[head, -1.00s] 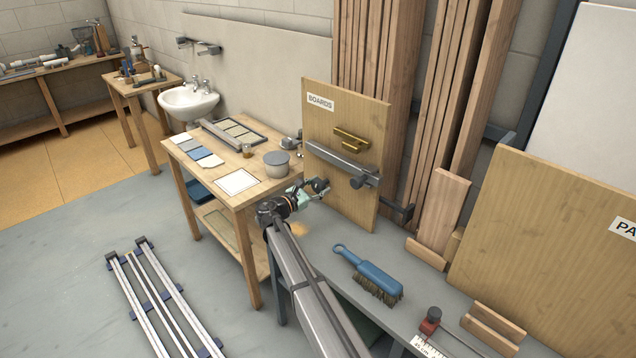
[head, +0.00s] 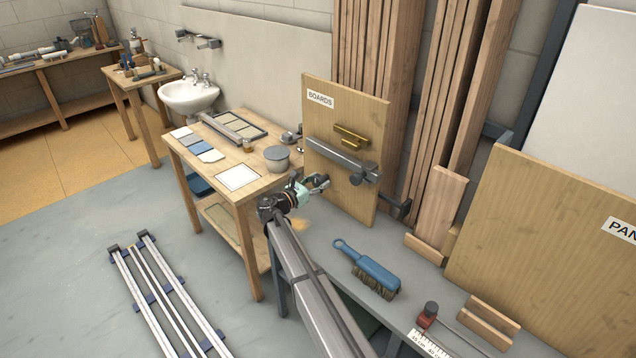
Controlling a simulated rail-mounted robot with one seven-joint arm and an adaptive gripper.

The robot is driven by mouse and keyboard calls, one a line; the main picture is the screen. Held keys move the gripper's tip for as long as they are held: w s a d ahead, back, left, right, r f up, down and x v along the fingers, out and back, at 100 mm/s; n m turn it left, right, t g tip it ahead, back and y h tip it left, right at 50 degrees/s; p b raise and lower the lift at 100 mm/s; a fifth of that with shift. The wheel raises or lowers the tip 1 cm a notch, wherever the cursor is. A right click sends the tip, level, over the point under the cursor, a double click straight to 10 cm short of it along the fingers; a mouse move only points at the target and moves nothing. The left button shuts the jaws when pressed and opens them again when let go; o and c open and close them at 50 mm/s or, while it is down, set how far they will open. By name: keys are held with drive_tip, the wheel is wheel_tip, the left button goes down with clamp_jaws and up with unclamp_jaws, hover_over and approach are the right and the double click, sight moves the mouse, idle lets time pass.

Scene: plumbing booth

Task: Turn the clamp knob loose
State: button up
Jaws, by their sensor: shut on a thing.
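A grey clamp bar (head: 335,155) runs across the front of the upright board marked BOARDS (head: 322,202). Near its right end is a dark grey clamp knob (head: 355,180). My gripper (head: 323,182) is just left of this knob, in front of the board's left part. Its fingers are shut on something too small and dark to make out. A narrow gap seems to show between the fingertips and the knob, but I cannot tell their distance in depth.
A brass fitting (head: 350,137) is on the board above the bar. A wooden table (head: 240,201) with a grey pot (head: 277,158) stands left of my gripper. A blue brush (head: 368,270) lies on the grey bench (head: 318,232). Timber stands behind the board.

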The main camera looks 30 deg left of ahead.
drive_tip(key=o, duration=1.2)
drive_tip(key=shift+w, duration=0.1)
drive_tip(key=v, duration=1.2)
